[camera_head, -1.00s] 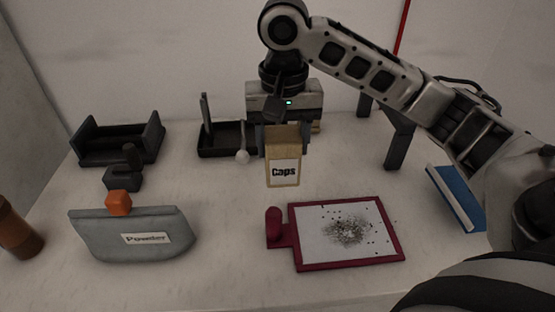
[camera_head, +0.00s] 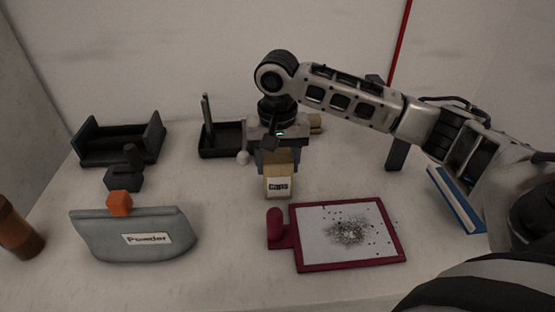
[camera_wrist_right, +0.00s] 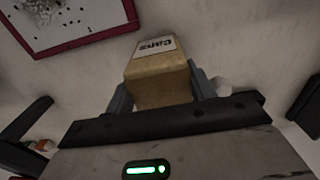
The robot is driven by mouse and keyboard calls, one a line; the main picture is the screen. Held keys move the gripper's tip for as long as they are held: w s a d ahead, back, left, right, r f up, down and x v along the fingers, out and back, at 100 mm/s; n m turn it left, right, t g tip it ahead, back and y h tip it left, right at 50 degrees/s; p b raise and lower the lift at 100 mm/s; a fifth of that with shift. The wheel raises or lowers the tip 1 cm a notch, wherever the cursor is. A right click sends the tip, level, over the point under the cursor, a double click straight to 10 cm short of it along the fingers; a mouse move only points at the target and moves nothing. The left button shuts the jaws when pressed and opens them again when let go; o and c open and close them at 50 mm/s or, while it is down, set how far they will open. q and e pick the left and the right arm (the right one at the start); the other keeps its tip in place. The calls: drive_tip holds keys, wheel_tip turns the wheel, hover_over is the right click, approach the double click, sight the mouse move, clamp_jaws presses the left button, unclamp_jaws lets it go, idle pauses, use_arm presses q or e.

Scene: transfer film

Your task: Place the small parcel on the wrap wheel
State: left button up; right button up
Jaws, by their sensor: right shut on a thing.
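My right gripper (camera_head: 279,163) is shut on a tan box labelled "Caps" (camera_head: 278,187), with a finger on each side of it. The box is left of the picture's middle, behind and just left of the red-framed board; I cannot tell whether it touches the table. In the right wrist view the box (camera_wrist_right: 158,78) sits between the fingers of the gripper (camera_wrist_right: 160,92), its label at the far end. I cannot tell whether this box is the small parcel. No thing is clearly a wrap wheel. My left gripper is not in view.
A red-framed speckled board (camera_head: 303,266) with a handle lies in front. A grey "Powder" pouch (camera_head: 100,235) with an orange piece (camera_head: 119,204) stands left. Dark holders (camera_head: 125,154) and a black tray (camera_head: 221,154) stand behind. A blue item (camera_head: 454,197) lies right.

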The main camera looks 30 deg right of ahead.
drive_tip(key=shift+f, duration=0.1)
drive_tip(key=o, duration=1.2)
drive_tip(key=shift+c, duration=0.2)
